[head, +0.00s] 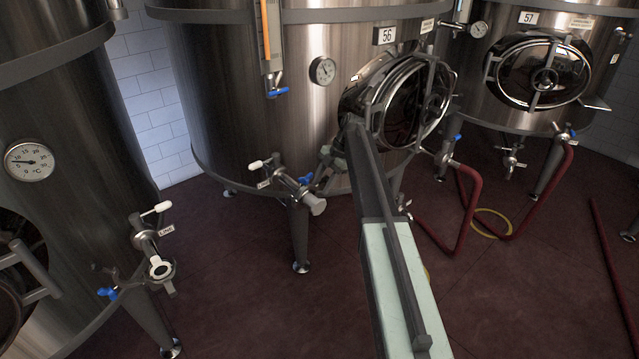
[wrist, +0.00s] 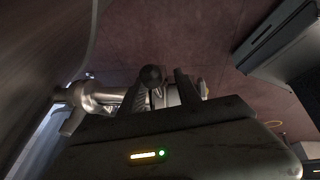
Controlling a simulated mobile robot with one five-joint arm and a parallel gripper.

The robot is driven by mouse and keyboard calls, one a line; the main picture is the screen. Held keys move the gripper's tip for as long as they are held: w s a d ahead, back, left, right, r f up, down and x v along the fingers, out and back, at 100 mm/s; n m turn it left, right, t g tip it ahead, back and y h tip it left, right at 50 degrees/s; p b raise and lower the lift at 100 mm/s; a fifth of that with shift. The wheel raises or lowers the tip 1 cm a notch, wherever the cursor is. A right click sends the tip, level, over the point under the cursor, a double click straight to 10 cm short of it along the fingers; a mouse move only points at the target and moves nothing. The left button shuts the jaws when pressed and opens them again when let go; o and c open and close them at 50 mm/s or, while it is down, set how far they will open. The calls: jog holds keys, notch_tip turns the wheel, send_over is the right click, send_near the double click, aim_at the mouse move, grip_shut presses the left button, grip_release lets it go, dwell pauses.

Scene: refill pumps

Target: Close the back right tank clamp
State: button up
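Steel tank 56 (head: 240,110) stands in the middle of the head view, with an outlet valve (head: 290,184) low on its front. Steel tank 57 (head: 478,95) stands at the far right; its own valve fittings are small, and I cannot make out a clamp there. My gripper (wrist: 160,92) is beside tank 56's outlet; in the head view my arm hides much of it. In the wrist view its two fingers are apart, with a dark round knob (wrist: 151,75) showing between them. A metal pipe fitting (wrist: 95,97) lies just beyond. I cannot tell whether the fingers touch the knob or whether the clamp is open.
A left tank (head: 70,130) with a valve (head: 150,245) stands close by. A red hose (head: 468,210) runs over the floor to tank 57, with a yellow ring (head: 492,224) beside it. Tank 56's round door (head: 410,105) is near my arm. The dark red floor (head: 270,310) in front is clear.

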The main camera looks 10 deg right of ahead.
aim_at(326, 177)
jog(key=shift+w+d+f, duration=0.1)
jog(key=shift+w+f, duration=0.1)
jog(key=shift+f, duration=0.1)
jog(key=shift+r, duration=0.1)
jog(key=shift+w+d+r+p, duration=0.25)
jog(key=shift+r+p, duration=0.2)
jog(key=shift+p, duration=0.75)
jog(key=p, duration=0.1)
jog(key=d+r+p, duration=0.1)
jog(key=p, duration=0.1)
jog(key=shift+w+r, duration=0.25)
jog(key=shift+w, duration=0.05)
jog(key=r+p, duration=0.2)
jog(key=s+d+r+p, duration=0.1)
jog(key=r, duration=0.1)
jog(key=shift+s+r+p, duration=0.1)
jog(key=shift+p, duration=0.25)
jog(key=shift+d+r+p, duration=0.35)
jog(key=shift+r+p, duration=0.05)
jog(key=shift+p, duration=0.05)
jog(key=shift+s, duration=0.1)
